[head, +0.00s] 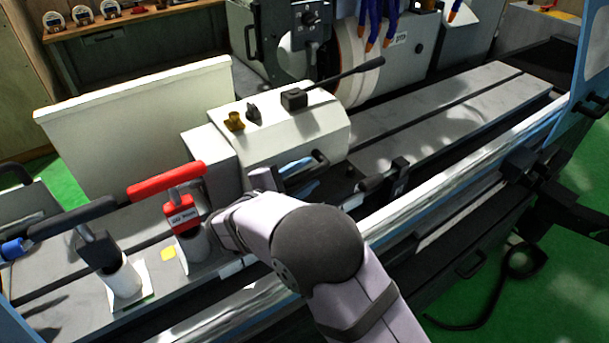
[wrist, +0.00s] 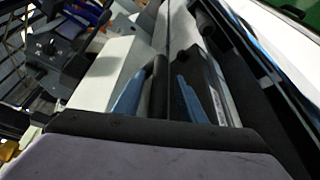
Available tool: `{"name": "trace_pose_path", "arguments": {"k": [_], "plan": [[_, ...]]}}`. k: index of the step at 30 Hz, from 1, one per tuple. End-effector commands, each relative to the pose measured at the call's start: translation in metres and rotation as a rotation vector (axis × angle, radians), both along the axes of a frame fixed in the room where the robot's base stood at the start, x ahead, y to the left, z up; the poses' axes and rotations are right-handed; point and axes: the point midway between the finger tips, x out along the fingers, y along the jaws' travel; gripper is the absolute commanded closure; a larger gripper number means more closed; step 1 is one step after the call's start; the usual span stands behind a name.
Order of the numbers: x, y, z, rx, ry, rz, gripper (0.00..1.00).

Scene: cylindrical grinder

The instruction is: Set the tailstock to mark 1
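The tailstock appears to be the cream housing (head: 275,125) on the grey machine table, with a long black lever on top and a black handle (head: 319,160) low on its front side. My gripper (head: 302,176) is at that front side, partly hidden by my arm. In the wrist view, my gripper (wrist: 160,77) has its two blue fingers apart, one on each side of a black round bar (wrist: 158,88), seemingly the handle. Slim gaps show beside the bar, so I see no firm hold. Mark 1 cannot be made out.
Left of the housing stand a red lever (head: 165,180) with a tag and a black lever (head: 75,218) on white posts. The grinding wheel (head: 352,55) is behind. The grey table (head: 460,115) is clear to the right.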

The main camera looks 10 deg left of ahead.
Motion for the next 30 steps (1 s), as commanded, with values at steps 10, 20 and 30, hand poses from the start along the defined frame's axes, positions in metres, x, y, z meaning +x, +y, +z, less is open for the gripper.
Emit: {"name": "trace_pose_path", "arguments": {"k": [10,20,30], "plan": [[-0.013,0.008,0.002,0.003,-0.002,0.003,0.63],[-0.052,0.027,0.011,0.001,-0.002,0.003,0.63],[-0.066,0.033,0.016,0.0,-0.001,0.001,0.63]]}}
